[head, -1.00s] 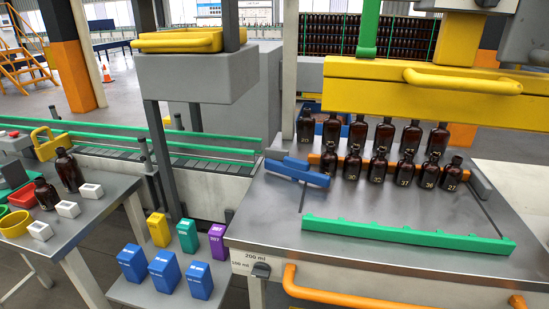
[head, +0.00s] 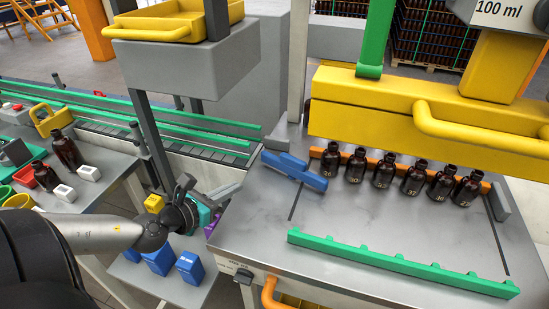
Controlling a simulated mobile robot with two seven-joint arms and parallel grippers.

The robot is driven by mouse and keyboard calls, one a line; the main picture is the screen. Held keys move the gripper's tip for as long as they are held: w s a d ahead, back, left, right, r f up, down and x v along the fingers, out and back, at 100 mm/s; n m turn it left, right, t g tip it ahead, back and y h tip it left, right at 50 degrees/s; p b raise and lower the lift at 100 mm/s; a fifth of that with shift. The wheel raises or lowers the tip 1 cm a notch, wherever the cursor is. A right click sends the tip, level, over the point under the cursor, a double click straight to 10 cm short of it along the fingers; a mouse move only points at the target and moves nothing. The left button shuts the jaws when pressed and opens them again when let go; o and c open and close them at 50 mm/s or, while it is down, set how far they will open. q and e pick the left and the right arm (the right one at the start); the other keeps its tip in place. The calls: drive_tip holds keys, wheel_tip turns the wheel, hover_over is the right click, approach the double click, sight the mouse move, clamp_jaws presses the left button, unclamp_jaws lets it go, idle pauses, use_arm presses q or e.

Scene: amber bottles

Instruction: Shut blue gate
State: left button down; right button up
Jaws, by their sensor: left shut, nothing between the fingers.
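The blue gate (head: 296,170) is a blue bar on the left part of the steel table (head: 345,225). It lies at a slant, its far end near the table's back left edge and its near end pointing toward the middle. Amber bottles (head: 384,172) stand in a row to its right along an orange strip. My left gripper (head: 232,190) is shut and empty. It shows left of the table's left edge, in front of the small boxes, and apart from the gate. My right gripper is not in view.
A green notched bar (head: 400,264) crosses the table's front. A yellow beam with a handle (head: 425,115) hangs over the bottles. A grey post (head: 297,65) rises behind the gate. Blue boxes (head: 190,267) stand below my left arm. The table between gate and green bar is clear.

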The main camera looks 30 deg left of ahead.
use_arm(q)
drive_tip(key=shift+w+f, duration=0.1)
drive_tip(key=shift+w, duration=0.15)
drive_tip(key=shift+w+f, duration=0.15)
drive_tip(key=shift+w, duration=0.4)
approach(273, 164)
drive_tip(key=x, duration=0.4)
drive_tip(key=shift+f, duration=0.1)
drive_tip(key=shift+r+x, duration=0.1)
drive_tip(key=shift+x, duration=0.5)
drive_tip(key=shift+r+x, duration=0.15)
drive_tip(key=shift+x, duration=0.45)
